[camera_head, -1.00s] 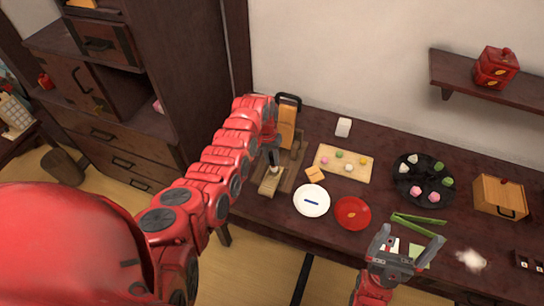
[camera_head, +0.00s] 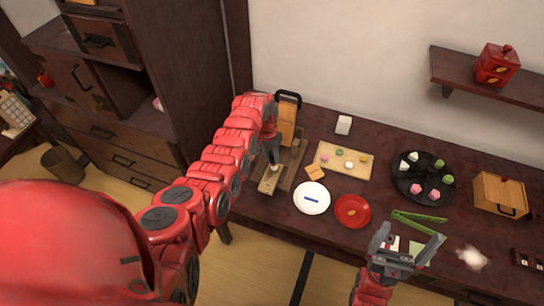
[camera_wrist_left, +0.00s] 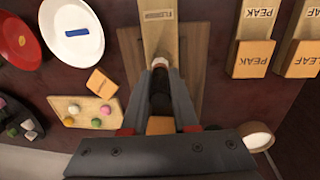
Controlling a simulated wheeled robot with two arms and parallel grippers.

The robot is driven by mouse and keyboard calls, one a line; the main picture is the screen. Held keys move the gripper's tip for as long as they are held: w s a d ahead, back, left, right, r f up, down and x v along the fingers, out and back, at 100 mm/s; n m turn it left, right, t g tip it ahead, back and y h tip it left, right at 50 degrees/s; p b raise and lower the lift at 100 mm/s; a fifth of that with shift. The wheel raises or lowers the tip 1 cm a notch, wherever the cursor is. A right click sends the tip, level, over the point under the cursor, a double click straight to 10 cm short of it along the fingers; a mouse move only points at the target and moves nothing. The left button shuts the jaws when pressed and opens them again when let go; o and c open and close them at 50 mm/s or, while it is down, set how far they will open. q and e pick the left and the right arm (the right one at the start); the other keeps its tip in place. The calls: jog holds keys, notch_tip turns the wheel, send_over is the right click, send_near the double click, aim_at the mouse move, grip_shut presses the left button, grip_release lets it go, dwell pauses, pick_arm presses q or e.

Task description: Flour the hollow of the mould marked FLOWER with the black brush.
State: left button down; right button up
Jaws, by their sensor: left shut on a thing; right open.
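The mould marked FLOWER (camera_wrist_left: 160,28) is a pale wooden block on a brown board, its lettering upside down in the left wrist view. It also shows in the head view (camera_head: 268,182). My left gripper (camera_head: 270,150) is shut on the black brush (camera_wrist_left: 161,90), seen between the fingers (camera_wrist_left: 160,105). The brush's pale tip (camera_wrist_left: 160,63) is at the near end of the FLOWER mould; I cannot tell whether it touches. The hollow is not clearly visible. My right gripper (camera_head: 392,248) is open over the table's front right, close to green tongs (camera_head: 418,222).
Moulds marked PEAK (camera_wrist_left: 252,30) and LEAF (camera_wrist_left: 303,28) stand right in the wrist view. A white plate (camera_head: 312,208), red plate (camera_head: 352,224), sweets board (camera_head: 326,172) and dark round tray (camera_head: 400,190) lie to the right in the head view.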

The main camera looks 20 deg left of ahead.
pick_arm(q)
jog(key=shift+f+b, duration=0.9)
jog(key=shift+f, duration=0.2)
dwell(0.4)
jog(key=shift+d, duration=0.25)
jog(key=shift+a, duration=0.4)
jog(key=shift+w+d+b, duration=0.1)
jog(key=shift+b, duration=0.25)
jog(key=shift+w+d, duration=0.1)
jog(key=shift+s+r, duration=0.1)
jog(key=shift+s, duration=0.1)
jog(key=shift+s+p, duration=0.15)
jog(key=shift+p, duration=0.3)
